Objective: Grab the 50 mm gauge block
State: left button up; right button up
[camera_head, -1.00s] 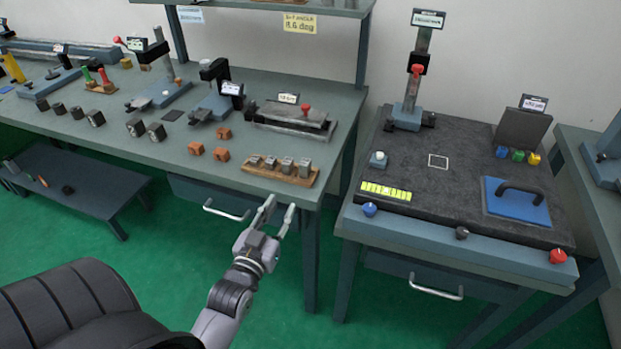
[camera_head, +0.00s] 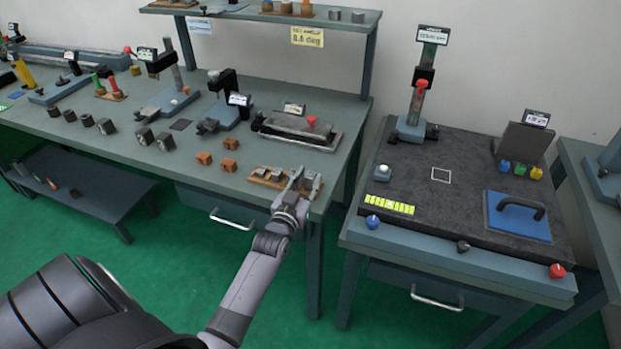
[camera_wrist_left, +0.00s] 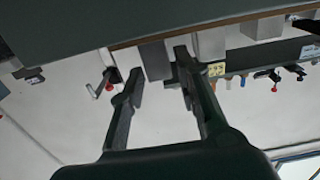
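Several grey metal gauge blocks stand in a row on a wooden tray (camera_head: 256,180) at the front right corner of the long bench. No size marking is readable, so I cannot tell which is the 50 mm block. My left gripper (camera_head: 297,182) is at the right part of this row and hides some of the blocks. In the left wrist view its two fingers (camera_wrist_left: 158,82) are apart, with one grey block (camera_wrist_left: 154,60) showing between and beyond their tips. Contact cannot be made out. Another grey block (camera_wrist_left: 209,43) is just right of the fingers. My right gripper is not in view.
Small orange-brown cubes (camera_head: 229,165) lie left of the tray. A grey fixture (camera_head: 297,132) with a red knob stands behind it. A shelf (camera_head: 340,22) overhangs the back. A separate table with a dark top (camera_head: 430,215) is to the right, across a gap.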

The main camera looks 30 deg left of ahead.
pick_arm(q)
jog(key=shift+x, duration=1.05)
jog(key=shift+f, duration=0.1)
jog(key=shift+s, duration=0.1)
grip_shut()
